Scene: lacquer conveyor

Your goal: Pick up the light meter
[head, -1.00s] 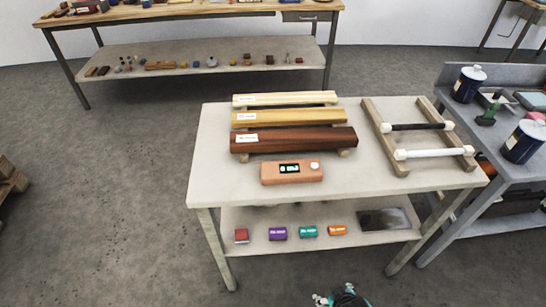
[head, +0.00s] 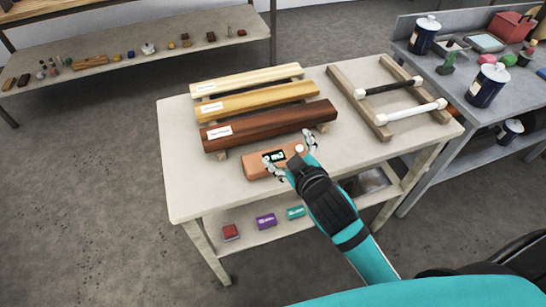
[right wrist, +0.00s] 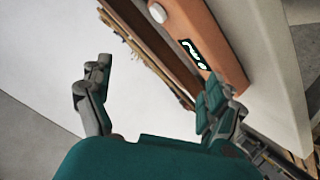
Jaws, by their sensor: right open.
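The light meter, an orange-brown box (head: 256,167) with a lit dark display and a white knob, lies on the table top in front of the dark wood bar. My right gripper (head: 288,152) is open, and in the head view its fingers overlap the meter's right part. In the right wrist view the meter (right wrist: 214,38) is at upper right, close to the right finger, while the left finger of the gripper (right wrist: 156,80) stands well apart from it. I cannot tell whether any finger touches it. My left gripper is not in view.
The table (head: 180,130) also holds a dark wood bar (head: 270,127), two lighter bars behind it, and a rack (head: 380,125) with a black and a white rod. Small colored blocks lie on the lower shelf. A grey bench (head: 455,95) with cans stands at right.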

